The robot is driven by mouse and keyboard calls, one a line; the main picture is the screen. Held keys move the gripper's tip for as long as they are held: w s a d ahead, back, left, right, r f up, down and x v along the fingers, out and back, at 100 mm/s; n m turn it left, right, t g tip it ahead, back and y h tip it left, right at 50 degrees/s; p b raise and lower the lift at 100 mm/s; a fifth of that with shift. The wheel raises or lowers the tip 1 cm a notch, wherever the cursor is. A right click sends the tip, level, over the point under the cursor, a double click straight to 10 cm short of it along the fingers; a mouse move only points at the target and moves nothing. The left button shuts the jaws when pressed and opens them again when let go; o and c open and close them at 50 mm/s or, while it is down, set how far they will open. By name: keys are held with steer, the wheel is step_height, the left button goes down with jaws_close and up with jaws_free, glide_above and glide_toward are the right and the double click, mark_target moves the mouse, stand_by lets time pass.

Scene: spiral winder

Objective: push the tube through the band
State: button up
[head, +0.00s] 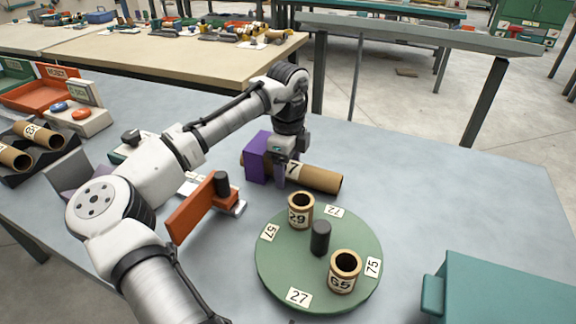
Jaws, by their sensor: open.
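A brown cardboard tube (320,179) lies on its side on the grey-blue table, with a pale label ending in 7 on it. A purple block (256,160) stands against its left part; I cannot tell whether the tube passes through or behind it. My gripper (284,166) is open and points down at the tube, just right of the purple block. Its fingers are partly hidden, and contact is unclear. An orange-brown upright strip (192,209) stands left of the tube beside a black roller (222,184). I cannot tell for sure which part is the band.
A green turntable (318,278) in front carries upright tubes marked 29 (300,213) and 65 (342,277), plus a black knob (320,238). A teal box (500,291) fills the right front. A button console (80,117) and tube rack (38,160) stand left.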

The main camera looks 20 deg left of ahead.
step_height(320, 180, up, 14)
steer(key=shift+p, duration=0.4)
steer(key=shift+f, duration=0.15)
stand_by(0.3)
